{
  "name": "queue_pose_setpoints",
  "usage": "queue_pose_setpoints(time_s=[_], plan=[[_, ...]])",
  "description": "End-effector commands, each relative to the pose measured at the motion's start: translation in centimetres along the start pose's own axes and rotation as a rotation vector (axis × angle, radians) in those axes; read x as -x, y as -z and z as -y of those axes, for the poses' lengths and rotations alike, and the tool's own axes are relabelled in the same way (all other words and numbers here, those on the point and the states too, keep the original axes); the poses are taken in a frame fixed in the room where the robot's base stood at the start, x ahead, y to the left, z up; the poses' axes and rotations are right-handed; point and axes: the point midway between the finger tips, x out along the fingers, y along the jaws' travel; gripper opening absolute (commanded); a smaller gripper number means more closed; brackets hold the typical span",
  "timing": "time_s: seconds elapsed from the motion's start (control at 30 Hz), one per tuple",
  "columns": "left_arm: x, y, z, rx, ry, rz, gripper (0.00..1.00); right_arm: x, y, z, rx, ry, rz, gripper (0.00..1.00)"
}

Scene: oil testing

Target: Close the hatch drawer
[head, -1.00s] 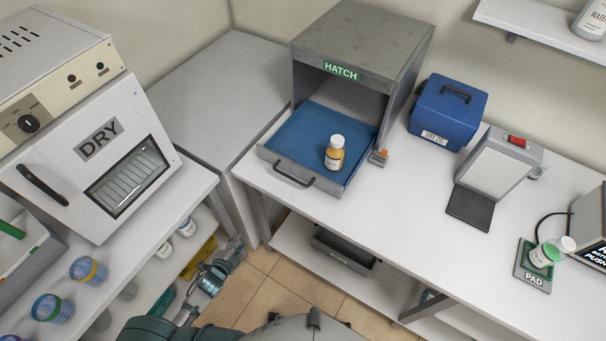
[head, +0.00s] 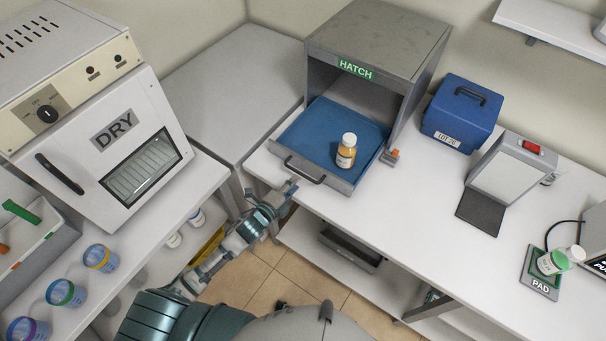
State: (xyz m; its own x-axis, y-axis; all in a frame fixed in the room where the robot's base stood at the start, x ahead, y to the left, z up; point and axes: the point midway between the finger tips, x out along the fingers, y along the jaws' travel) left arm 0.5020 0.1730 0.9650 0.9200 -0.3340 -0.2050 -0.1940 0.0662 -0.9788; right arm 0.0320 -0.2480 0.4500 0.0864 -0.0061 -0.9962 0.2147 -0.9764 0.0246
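The grey hatch box (head: 385,45) stands on the white bench, marked HATCH. Its drawer, with a blue floor (head: 318,130), is pulled out toward me. A dark handle (head: 305,170) is on the drawer's front. A small amber bottle with a white cap (head: 346,152) stands upright in the drawer, right of its middle. My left gripper (head: 287,189) is just below and left of the handle, near the bench's front edge. Its fingers are small and partly blurred, so I cannot tell whether they are open or touching anything. My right gripper is not in view.
A blue case (head: 460,115) and a grey stand device (head: 505,170) are right of the hatch. A PAD with a green-labelled bottle (head: 553,262) is at far right. The DRY oven (head: 110,150) and several cups stand at left. The bench front right of the drawer is clear.

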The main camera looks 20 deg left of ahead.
Motion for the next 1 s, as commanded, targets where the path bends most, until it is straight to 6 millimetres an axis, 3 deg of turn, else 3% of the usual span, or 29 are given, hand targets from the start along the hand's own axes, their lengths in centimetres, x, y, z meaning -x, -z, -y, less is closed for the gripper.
queue_pose_setpoints(time_s=[0.1, 0.3, 0.7, 0.87, 1.0], plan=[[-2.6, 0.0, 0.1, 0.001, 0.002, 0.001, 0.37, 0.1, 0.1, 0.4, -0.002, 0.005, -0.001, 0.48], [-5.2, 0.1, 0.1, 0.001, 0.002, 0.0, 0.37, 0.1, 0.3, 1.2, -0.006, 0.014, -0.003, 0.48], [-6.0, 0.0, 0.0, 0.001, 0.001, 0.0, 0.37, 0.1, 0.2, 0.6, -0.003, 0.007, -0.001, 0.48], [-6.0, 0.0, 0.0, 0.001, 0.0, 0.0, 0.0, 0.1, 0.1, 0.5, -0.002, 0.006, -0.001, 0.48], [-6.0, 0.0, -0.1, 0.001, -0.001, 0.0, 0.0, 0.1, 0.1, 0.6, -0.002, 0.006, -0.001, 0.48]])
